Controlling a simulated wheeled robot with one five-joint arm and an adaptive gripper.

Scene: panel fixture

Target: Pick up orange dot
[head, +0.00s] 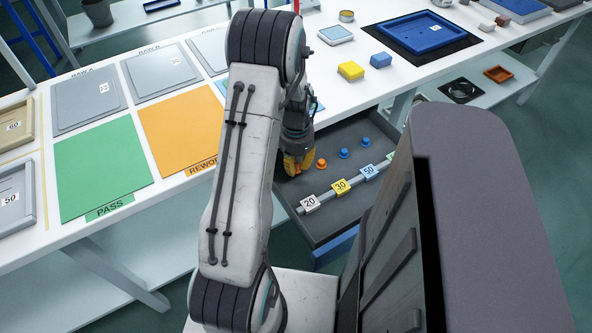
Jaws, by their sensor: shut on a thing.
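An open dark grey drawer (330,222) holds a row of small knob-like dots. My gripper (299,168) points down into its left back part, with orange-yellow fingers close together. It is shut on what looks like an orange dot, mostly hidden by the fingers. I cannot tell whether that dot is clear of the drawer floor. Another orange dot (321,164) stands just right of the fingers. Two blue dots (343,153) stand farther right in the same row.
In front of the dots, a grey rail carries tags marked 20 (310,203), 30 (341,186) and 50 (369,171). The table above holds a green PASS panel (103,165), an orange REWORK panel (185,130), a yellow block (350,70) and a blue tray (421,34).

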